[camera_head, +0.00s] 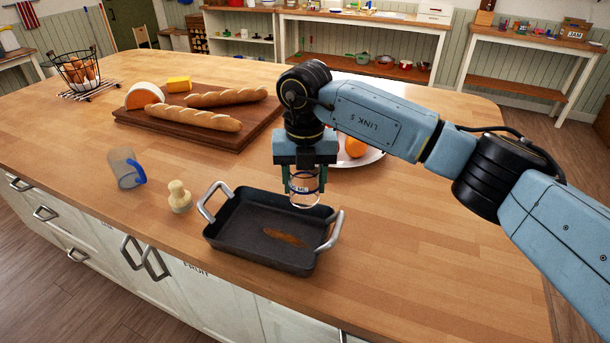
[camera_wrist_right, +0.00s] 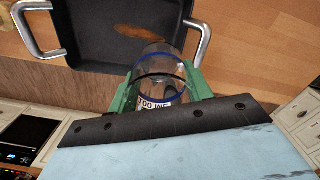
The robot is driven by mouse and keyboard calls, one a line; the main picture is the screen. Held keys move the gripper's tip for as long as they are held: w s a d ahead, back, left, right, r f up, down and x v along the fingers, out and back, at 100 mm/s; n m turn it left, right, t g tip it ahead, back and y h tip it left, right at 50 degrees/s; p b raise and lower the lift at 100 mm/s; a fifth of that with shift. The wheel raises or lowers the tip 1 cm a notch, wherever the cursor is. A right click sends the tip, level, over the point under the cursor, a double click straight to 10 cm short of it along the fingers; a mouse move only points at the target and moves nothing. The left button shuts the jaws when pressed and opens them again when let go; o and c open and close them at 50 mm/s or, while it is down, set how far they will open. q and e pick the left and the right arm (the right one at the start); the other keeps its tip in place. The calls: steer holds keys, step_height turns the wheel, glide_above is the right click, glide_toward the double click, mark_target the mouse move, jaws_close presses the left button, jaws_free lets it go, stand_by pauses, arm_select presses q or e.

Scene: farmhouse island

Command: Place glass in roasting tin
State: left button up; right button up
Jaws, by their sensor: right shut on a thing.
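My right gripper (camera_head: 304,178) is shut on a clear glass (camera_head: 304,190) with a blue band and a printed label. The glass hangs upright or nearly so over the far right part of the dark roasting tin (camera_head: 240,247). In the right wrist view the green fingers grip the glass (camera_wrist_right: 160,80) on both sides, and the tin (camera_wrist_right: 95,45) lies beyond it. The tin has two metal handles and a brown patch on its floor. Whether the glass touches the tin is hard to tell. My left gripper is not in view.
Left of the tin stand a cream stamp-like object (camera_head: 179,197) and a clear cup with a blue handle (camera_head: 122,168). A wooden board (camera_head: 235,137) with baguettes lies behind. A white plate (camera_head: 372,159) with orange fruit is partly hidden by my arm. The counter's right side is clear.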

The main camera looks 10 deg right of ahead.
steer(key=shift+f, duration=6.6)
steer(key=shift+f, duration=0.6)
steer(key=o, duration=1.7)
steer(key=shift+r, duration=6.95)
steer(key=s+a, duration=0.8)
steer(key=s, duration=0.5)
steer(key=shift+s+a, duration=0.2)
steer(key=shift+s, duration=0.15)
